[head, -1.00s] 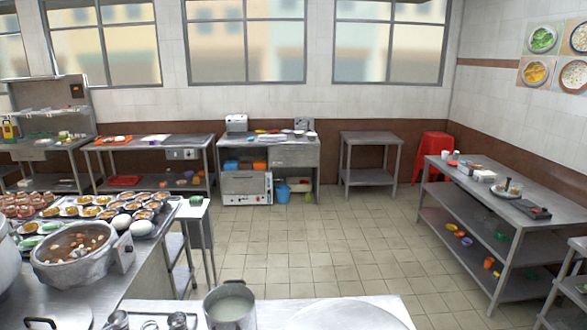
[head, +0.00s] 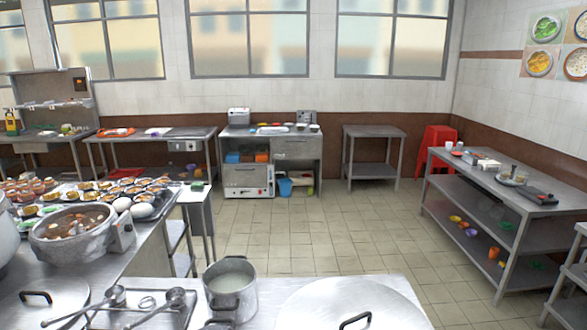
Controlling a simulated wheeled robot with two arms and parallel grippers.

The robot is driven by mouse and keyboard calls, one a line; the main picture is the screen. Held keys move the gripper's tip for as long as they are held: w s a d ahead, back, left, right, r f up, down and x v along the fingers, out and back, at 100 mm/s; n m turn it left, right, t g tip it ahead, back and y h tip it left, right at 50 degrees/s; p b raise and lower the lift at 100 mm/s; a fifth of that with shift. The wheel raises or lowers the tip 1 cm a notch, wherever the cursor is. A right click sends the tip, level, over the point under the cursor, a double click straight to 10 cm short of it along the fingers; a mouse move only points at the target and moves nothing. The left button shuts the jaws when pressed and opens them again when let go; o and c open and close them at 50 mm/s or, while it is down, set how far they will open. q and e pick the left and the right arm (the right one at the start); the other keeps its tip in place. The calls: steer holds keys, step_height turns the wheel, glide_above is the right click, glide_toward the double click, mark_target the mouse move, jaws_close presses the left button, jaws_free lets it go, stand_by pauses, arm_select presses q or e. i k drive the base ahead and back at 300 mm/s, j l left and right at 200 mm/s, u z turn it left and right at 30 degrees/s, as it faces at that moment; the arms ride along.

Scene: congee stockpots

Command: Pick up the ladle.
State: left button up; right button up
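Two metal ladles show at the lower left of the head view. The left ladle (head: 116,296) has its handle running down and left, near a lid. The right ladle (head: 175,297) has its handle running down and left across a steel tray (head: 145,303). Both lie on or over this tray at the near counter; their exact contact is hard to tell. Neither of my grippers is in view.
A large round lid (head: 330,305) is at the front right, another lid (head: 50,300) at the left. A big soup pot (head: 72,232) and several small bowls stand beyond. The tiled floor (head: 325,235) is clear.

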mark_target(115, 295)
steer(key=u, duration=1.25)
steer(key=j+z, duration=0.1)
steer(key=z, duration=0.2)
steer(key=i+j+z, duration=0.1)
steer(key=z, duration=0.2)
steer(key=i+j+z, duration=0.2)
steer(key=j, duration=0.4)
steer(key=j+z, duration=0.2)
steer(key=j, duration=0.45)
steer(key=i+j+z, duration=0.2)
steer(key=j, duration=1.35)
